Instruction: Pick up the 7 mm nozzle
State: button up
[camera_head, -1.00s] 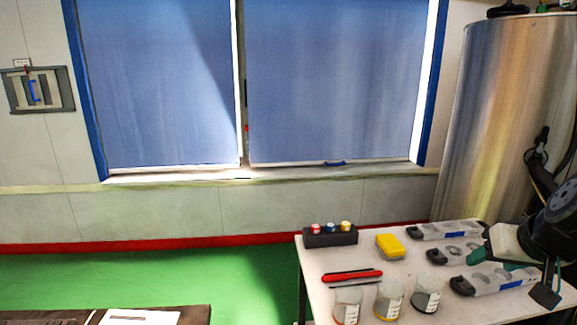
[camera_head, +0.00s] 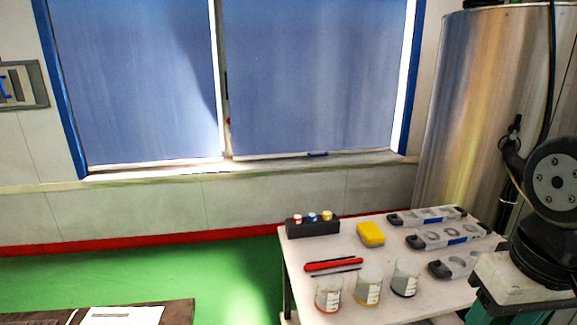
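A dark nozzle holder (camera_head: 313,229) stands at the back left corner of the white table. Three small nozzles sit upright in it: a red one (camera_head: 297,219), a blue one (camera_head: 312,218) and a yellow one (camera_head: 327,216). No size marks are readable, so I cannot tell which is the 7 mm nozzle. My gripper (camera_head: 478,310) shows only partly at the bottom right, with a pale body and teal parts. It is well to the right of the holder and nearer the camera. Its fingertips are not clearly visible, and I cannot tell how far they are apart.
On the white table (camera_head: 300,262) are a yellow block (camera_head: 371,234), a red tool (camera_head: 334,265), three clear cups including an orange-marked one (camera_head: 329,295), and three grey moulds (camera_head: 448,236) on the right. A large metal tank (camera_head: 470,110) stands behind.

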aim_at(326, 215)
jog(key=u, duration=0.55)
jog(key=k, duration=1.15)
jog(key=z, duration=0.45)
jog(key=i, duration=1.5)
jog(key=u, duration=0.75)
